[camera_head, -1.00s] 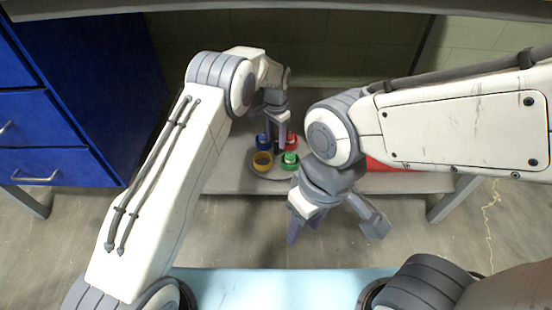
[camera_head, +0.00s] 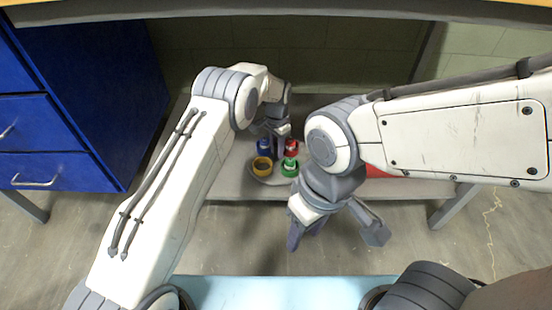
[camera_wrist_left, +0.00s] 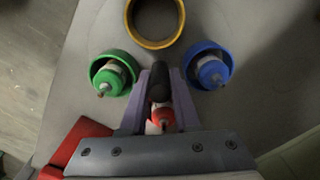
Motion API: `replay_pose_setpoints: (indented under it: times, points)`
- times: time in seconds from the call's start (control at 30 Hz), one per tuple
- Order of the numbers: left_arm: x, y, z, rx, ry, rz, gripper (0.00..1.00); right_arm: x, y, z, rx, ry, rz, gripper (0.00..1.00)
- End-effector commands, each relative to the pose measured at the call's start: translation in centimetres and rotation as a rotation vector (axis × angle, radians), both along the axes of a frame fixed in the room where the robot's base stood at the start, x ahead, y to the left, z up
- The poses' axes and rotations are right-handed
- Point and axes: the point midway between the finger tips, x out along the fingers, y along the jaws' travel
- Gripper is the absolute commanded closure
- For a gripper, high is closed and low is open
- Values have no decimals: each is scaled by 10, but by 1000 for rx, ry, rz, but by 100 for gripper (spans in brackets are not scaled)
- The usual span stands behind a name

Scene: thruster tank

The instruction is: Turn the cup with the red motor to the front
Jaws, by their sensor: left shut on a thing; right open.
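A round grey turntable (camera_head: 263,179) on the far table carries yellow (camera_head: 262,166), green (camera_head: 289,168), blue (camera_head: 264,146) and red (camera_head: 292,151) cups. The red motor (camera_head: 291,143) is in the red cup at the back right; yellow and green are at the front. My left gripper (camera_head: 278,150) reaches down among the cups. In the left wrist view its fingers (camera_wrist_left: 159,76) are shut on a dark upright post (camera_wrist_left: 158,80) at the turntable's middle. The red motor (camera_wrist_left: 163,118) shows behind it; its cup is largely hidden. My right gripper (camera_head: 338,235) is open and empty, nearer and lower in the picture.
A red flat object (camera_head: 385,172) lies on the table at the right, partly hidden by my right arm. A blue drawer cabinet (camera_head: 70,110) stands at the left. The grey table's front edge (camera_head: 235,197) is left of my right gripper.

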Motion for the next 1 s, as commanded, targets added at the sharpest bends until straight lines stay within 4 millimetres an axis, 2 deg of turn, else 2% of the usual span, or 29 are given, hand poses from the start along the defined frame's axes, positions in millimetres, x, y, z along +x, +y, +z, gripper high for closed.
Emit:
replay_pose_setpoints:
  times: [0.53, 1.0]
  points:
    - [0, -1, 1, 0, 1, -239, 100, 0, 0, 17, 0, 0, 0, 50]
    - [-1, -1, 1, 0, 1, -283, 100, 0, 0, 19, 0, 0, 0, 50]
